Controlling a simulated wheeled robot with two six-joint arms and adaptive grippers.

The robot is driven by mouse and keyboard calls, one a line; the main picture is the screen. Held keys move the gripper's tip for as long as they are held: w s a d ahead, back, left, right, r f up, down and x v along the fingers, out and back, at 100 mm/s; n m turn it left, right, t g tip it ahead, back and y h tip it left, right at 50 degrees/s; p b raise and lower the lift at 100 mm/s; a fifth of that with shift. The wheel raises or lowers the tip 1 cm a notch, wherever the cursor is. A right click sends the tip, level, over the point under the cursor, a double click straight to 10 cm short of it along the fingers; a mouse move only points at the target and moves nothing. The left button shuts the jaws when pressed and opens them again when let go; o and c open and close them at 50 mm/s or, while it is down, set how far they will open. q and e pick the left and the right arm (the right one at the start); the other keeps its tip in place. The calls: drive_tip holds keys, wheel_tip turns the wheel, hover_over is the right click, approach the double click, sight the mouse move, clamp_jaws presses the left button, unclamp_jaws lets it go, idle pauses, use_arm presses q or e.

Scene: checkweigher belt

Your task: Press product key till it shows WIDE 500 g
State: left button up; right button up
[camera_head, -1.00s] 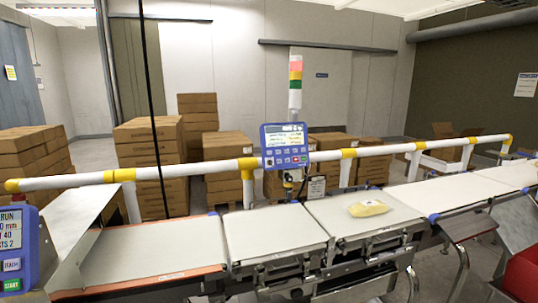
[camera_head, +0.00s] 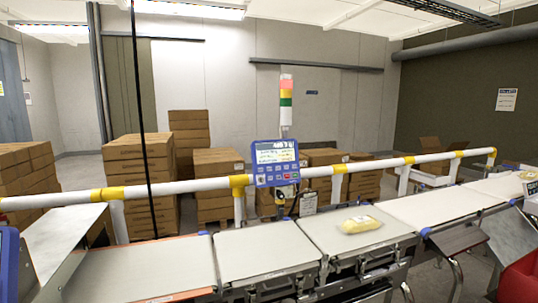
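The blue control panel (camera_head: 276,163) is mounted at the white rail behind the belt, near the middle of the head view. It has a lit screen (camera_head: 275,152) and a row of small keys (camera_head: 277,180) below it. The screen text is too small to read, so I cannot tell which product it shows. A second blue unit (camera_head: 9,264) is cut off at the left edge, and its screen is not visible. Neither of my grippers is in view.
Pale belt sections (camera_head: 262,249) run across the front, with a yellowish wrapped pack (camera_head: 361,224) on one. A white rail with yellow joints (camera_head: 205,184) runs behind. A stack light (camera_head: 286,102) rises above the panel. Cardboard boxes (camera_head: 140,160) stand behind. A red container (camera_head: 521,279) is at lower right.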

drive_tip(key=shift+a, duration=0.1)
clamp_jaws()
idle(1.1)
